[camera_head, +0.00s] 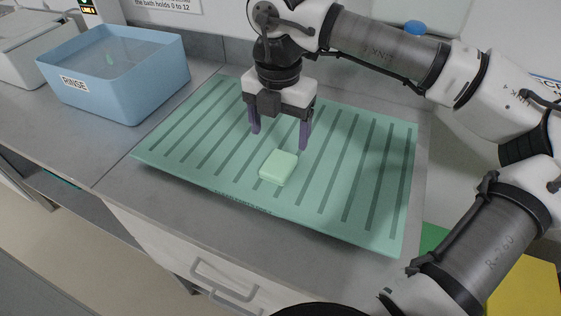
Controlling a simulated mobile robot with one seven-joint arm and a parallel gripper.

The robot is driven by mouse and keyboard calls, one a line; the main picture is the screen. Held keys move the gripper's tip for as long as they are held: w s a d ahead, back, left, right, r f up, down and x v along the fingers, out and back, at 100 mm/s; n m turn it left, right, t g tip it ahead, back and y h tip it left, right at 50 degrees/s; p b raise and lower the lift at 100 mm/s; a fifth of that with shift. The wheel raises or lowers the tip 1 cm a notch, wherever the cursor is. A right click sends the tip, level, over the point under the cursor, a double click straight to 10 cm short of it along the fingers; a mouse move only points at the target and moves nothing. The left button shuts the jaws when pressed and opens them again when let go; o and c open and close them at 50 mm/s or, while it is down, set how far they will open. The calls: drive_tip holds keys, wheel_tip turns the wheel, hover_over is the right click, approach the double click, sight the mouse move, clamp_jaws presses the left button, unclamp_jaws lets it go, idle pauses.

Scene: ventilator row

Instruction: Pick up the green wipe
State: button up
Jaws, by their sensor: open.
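The green wipe (279,167) is a small, pale green block with rounded edges. It lies on the striped green mat (345,222), near the mat's front middle. My gripper (279,140) points down above the mat, with its two purple fingers spread apart and nothing between them. The fingertips appear above and slightly behind the wipe, not touching it. The wipe is fully in view.
A blue basin (125,95) labelled RINSE stands on the counter at the left, with water and a small green item in it. The mat around the wipe is clear.

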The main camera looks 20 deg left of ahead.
sight(279, 163)
wheel_tip(279, 163, down, 8)
drive_tip(key=shift+f+p, duration=0.15)
drive_tip(key=shift+p, duration=0.95)
drive_tip(key=c, duration=1.1)
drive_tip(key=shift+o, duration=0.2)
wheel_tip(279, 163, up, 20)
drive_tip(key=b, duration=0.2)
drive_tip(key=shift+b, duration=0.35)
